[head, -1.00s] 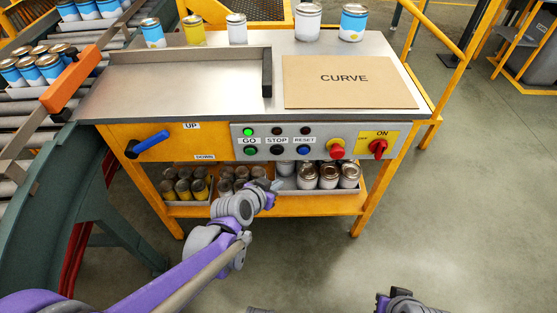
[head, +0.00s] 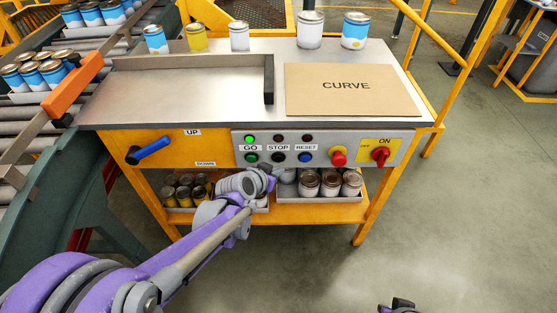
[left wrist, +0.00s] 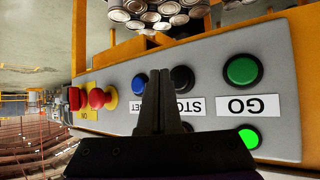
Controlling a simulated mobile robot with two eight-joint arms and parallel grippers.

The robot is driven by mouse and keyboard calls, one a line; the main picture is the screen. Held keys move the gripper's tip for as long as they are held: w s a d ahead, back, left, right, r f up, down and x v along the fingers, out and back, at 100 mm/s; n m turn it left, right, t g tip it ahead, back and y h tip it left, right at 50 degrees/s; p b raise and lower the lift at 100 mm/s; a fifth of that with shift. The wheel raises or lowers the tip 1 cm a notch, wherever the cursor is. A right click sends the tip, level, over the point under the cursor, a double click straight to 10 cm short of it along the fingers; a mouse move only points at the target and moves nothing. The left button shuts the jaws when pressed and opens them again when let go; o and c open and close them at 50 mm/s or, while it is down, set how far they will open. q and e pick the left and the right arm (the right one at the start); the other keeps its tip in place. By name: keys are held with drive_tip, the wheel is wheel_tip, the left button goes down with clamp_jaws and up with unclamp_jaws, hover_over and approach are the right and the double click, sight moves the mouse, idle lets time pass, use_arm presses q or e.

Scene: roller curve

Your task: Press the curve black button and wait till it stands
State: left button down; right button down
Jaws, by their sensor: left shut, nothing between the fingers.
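The black STOP button (head: 277,157) is on the grey control panel (head: 225,143) on the front of the CURVE table. It also shows in the left wrist view (left wrist: 182,77), just to the right of my fingertips. My left gripper (head: 268,169) is shut and empty, just below the STOP button in the head view. Its closed fingers also show in the left wrist view (left wrist: 160,76), between the black and blue buttons. I cannot tell whether they touch the panel. A part of my right arm (head: 398,306) shows at the bottom edge.
The green GO button (head: 250,157) and blue RESET button (head: 305,157) flank STOP. A green lamp (head: 249,139) is lit above GO. A red button (head: 338,157) and red ON switch (head: 380,154) are farther right. Cans (head: 330,183) stand on the shelf below.

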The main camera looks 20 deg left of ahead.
sight(282, 162)
use_arm(q)
drive_tip(key=shift+w+a, duration=0.2)
drive_tip(key=shift+w, duration=0.5)
drive_tip(key=shift+w, duration=0.1)
idle(1.5)
drive_tip(key=shift+w+a, duration=0.1)
drive_tip(key=shift+w, duration=0.2)
drive_tip(key=shift+w+a, duration=0.1)
drive_tip(key=shift+w, duration=0.3)
idle(0.7)
drive_tip(key=shift+s+d, duration=0.2)
drive_tip(key=shift+s, duration=0.65)
drive_tip(key=shift+s+d+p, duration=0.15)
drive_tip(key=shift+s+d, duration=0.1)
drive_tip(key=shift+s, duration=0.55)
drive_tip(key=shift+s+d+p, duration=0.15)
drive_tip(key=shift+s+d, duration=0.05)
drive_tip(key=shift+s, duration=0.6)
drive_tip(key=shift+s+d+p, duration=0.15)
drive_tip(key=shift+s+d, duration=0.1)
drive_tip(key=shift+s, duration=0.55)
